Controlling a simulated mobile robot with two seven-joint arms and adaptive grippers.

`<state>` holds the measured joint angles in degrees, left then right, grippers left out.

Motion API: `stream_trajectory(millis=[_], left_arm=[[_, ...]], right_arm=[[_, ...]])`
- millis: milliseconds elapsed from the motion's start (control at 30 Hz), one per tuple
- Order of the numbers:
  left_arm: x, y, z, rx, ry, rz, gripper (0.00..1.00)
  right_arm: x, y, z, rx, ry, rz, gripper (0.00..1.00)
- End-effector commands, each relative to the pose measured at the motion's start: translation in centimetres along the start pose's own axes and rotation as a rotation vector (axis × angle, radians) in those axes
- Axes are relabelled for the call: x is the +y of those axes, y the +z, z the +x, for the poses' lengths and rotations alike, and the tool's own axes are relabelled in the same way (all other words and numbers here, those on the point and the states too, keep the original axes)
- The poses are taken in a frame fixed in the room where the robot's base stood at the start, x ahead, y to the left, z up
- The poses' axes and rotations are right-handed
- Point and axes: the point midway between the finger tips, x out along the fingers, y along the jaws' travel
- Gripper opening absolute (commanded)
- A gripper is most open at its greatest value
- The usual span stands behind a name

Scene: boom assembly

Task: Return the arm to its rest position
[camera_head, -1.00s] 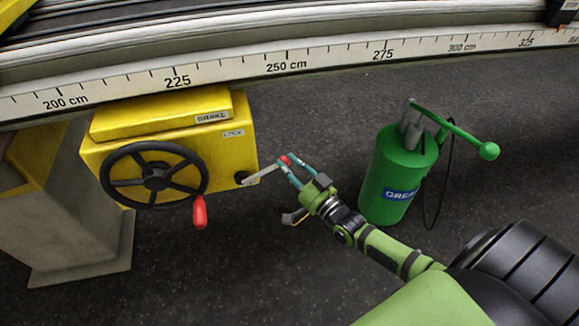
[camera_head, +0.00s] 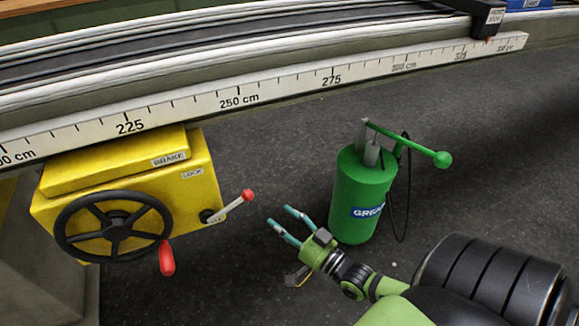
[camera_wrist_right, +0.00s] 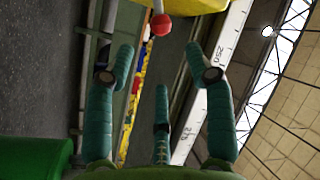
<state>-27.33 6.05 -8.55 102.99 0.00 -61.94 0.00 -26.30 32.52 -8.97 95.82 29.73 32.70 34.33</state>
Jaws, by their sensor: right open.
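My right gripper (camera_head: 286,227) is open and empty, to the right of and a little below the lock lever (camera_head: 232,205), with a clear gap between them. The lever is a light metal bar with a red knob, pointing up and right from the yellow brake box (camera_head: 200,215). In the right wrist view the open fingers (camera_wrist_right: 162,75) spread apart, and the red knob (camera_wrist_right: 161,24) shows beyond their tips, not between them. My left gripper is not in view.
A green grease pump (camera_head: 350,190) stands on the dark floor just right of my right gripper, its handle (camera_head: 410,142) reaching right. A black handwheel (camera_head: 113,227) with a red grip (camera_head: 167,258) fronts the box. A ruler rail (camera_head: 290,90) runs behind. Floor below the gripper is clear.

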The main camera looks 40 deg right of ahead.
Motion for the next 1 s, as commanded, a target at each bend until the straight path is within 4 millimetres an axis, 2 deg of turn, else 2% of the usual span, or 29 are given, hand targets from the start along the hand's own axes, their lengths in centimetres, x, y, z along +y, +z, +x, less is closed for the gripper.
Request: stream_trajectory(millis=[67,200,800,900,967,1000], left_arm=[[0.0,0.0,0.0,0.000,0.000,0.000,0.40],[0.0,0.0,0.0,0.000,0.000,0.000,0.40],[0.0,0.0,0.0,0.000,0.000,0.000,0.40],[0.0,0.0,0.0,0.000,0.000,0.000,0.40],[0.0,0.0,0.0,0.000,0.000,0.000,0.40],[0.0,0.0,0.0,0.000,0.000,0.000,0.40]], right_arm=[[0.0,0.1,-1.1,-0.002,0.001,0.001,0.54],[-0.1,0.0,-2.0,0.001,-0.001,0.001,0.54],[0.0,0.1,-2.1,-0.003,0.001,-0.001,0.54],[0.2,1.5,-2.0,-0.047,0.028,-0.022,0.54],[0.5,3.3,-2.0,-0.106,0.064,-0.048,0.54],[0.7,4.8,-2.1,-0.160,0.095,-0.074,0.54]])
